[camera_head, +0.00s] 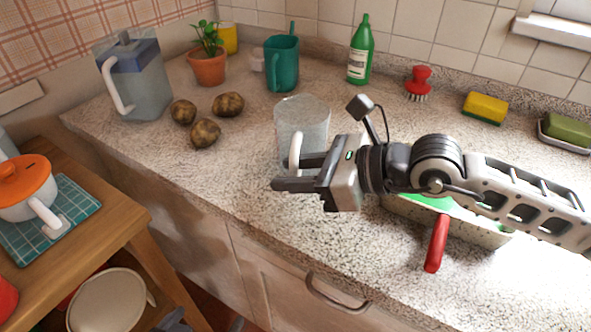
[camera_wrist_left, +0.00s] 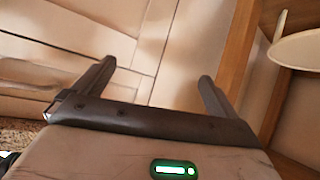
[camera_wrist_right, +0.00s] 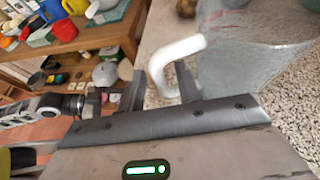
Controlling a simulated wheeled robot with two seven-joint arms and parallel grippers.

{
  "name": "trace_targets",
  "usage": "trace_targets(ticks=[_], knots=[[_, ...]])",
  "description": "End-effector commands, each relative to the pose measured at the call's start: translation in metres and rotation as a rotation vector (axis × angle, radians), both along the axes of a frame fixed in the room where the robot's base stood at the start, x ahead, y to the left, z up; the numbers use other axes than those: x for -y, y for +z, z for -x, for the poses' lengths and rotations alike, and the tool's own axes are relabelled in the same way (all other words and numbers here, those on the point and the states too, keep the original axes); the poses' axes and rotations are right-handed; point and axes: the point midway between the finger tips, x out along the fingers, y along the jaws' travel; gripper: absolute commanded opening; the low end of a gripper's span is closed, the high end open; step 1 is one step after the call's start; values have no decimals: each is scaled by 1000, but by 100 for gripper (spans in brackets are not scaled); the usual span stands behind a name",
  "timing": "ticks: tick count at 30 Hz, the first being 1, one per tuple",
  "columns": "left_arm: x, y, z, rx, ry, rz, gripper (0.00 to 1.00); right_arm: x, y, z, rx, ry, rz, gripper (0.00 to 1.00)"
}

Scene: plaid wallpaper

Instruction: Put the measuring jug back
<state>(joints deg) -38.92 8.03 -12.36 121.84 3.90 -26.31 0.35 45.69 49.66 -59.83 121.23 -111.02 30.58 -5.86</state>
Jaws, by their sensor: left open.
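The measuring jug (camera_head: 302,112) is a clear, greyish vessel with a white handle (camera_head: 295,152). It is upright on the speckled counter, partly hidden by my right gripper. My right gripper (camera_head: 291,172) is at the handle, fingers partly closed. In the right wrist view the handle (camera_wrist_right: 166,80) lies between the two fingers (camera_wrist_right: 160,85) and appears gripped; the jug body (camera_wrist_right: 250,60) is just beyond.
Potatoes (camera_head: 205,133), a grey-blue pitcher (camera_head: 148,92), a potted plant (camera_head: 207,68), a teal jug (camera_head: 282,66) and a green bottle (camera_head: 361,55) stand behind. A red-handled item (camera_head: 437,243) lies under my right arm. The wooden table (camera_head: 110,215) holds an orange-lidded pot (camera_head: 25,190).

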Motion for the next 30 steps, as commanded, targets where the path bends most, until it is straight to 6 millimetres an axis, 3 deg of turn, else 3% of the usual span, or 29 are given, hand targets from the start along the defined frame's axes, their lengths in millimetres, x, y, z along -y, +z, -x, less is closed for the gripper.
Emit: trace_targets(ticks=[10,14,24,30], knots=[[0,11,-1,8,-1,-3,97,0,8,0,0,0,1,34],[0,2,-1,7,-1,-2,97,19,9,7,-1,-4,3,34],[2,-8,-1,7,1,20,97,79,36,36,0,-3,6,34],[3,-4,-2,18,3,31,97,96,45,44,-2,-1,2,34]])
